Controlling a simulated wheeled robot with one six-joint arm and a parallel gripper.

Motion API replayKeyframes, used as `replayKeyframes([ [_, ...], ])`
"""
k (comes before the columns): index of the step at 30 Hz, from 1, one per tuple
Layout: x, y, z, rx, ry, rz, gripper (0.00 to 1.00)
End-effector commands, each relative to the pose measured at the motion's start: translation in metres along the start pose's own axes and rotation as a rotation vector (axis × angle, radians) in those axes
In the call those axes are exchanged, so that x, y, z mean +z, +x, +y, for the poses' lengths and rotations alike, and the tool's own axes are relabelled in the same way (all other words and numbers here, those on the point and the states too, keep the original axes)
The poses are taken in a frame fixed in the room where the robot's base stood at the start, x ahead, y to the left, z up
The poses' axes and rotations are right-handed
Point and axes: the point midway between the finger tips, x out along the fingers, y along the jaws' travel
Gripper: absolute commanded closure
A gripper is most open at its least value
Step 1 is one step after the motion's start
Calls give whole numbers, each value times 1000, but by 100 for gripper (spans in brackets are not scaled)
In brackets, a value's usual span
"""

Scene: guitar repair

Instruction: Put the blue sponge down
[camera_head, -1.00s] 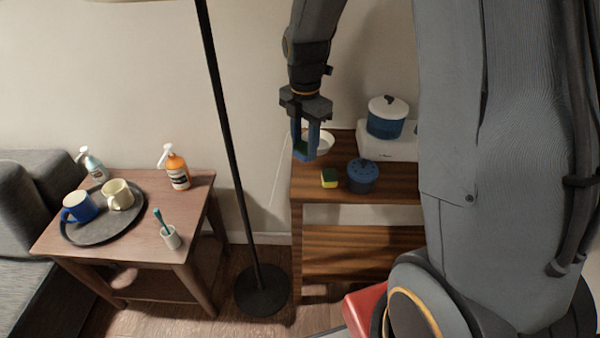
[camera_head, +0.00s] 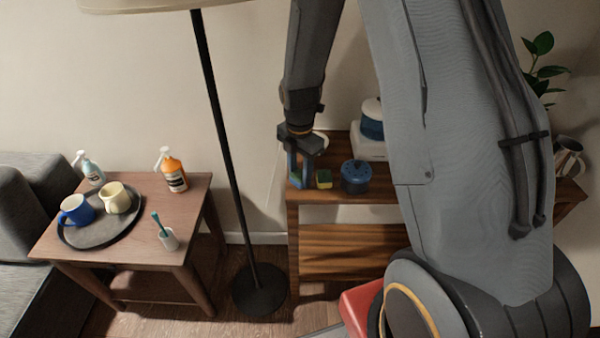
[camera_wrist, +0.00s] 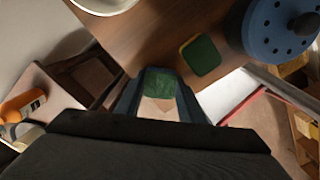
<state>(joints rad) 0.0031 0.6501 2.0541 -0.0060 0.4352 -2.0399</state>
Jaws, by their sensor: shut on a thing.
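My gripper (camera_head: 302,172) points down at the left end of the wooden shelf unit's top (camera_head: 345,193). It is shut on the blue sponge, which shows a green face (camera_wrist: 160,82) between the fingers in the wrist view. In the head view the sponge (camera_head: 297,178) is small and partly hidden by the bluish fingers, and its blue part is hard to tell from them. It is close to the shelf top; I cannot tell whether it touches. A yellow sponge with a green top (camera_head: 324,178) lies just to its right, apart from it.
A white bowl (camera_wrist: 103,3) and a blue-and-white canister (camera_head: 372,120) are behind. A lamp pole (camera_head: 226,150) stands left, beside a side table (camera_head: 140,235) with a tray (camera_head: 95,236).

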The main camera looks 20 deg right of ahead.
Motion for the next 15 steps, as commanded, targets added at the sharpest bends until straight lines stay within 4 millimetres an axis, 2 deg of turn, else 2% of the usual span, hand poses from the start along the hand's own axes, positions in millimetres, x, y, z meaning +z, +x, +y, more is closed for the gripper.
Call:
replayKeyframes([
  [4, 0, 3, 0, -1, 0, 0, 86],
  [5, 0, 3, 0, -1, 0, 0, 63],
  [8, 0, 3, 0, -1, 0, 0, 46],
  [15, 0, 3, 0, -1, 0, 0, 46],
])
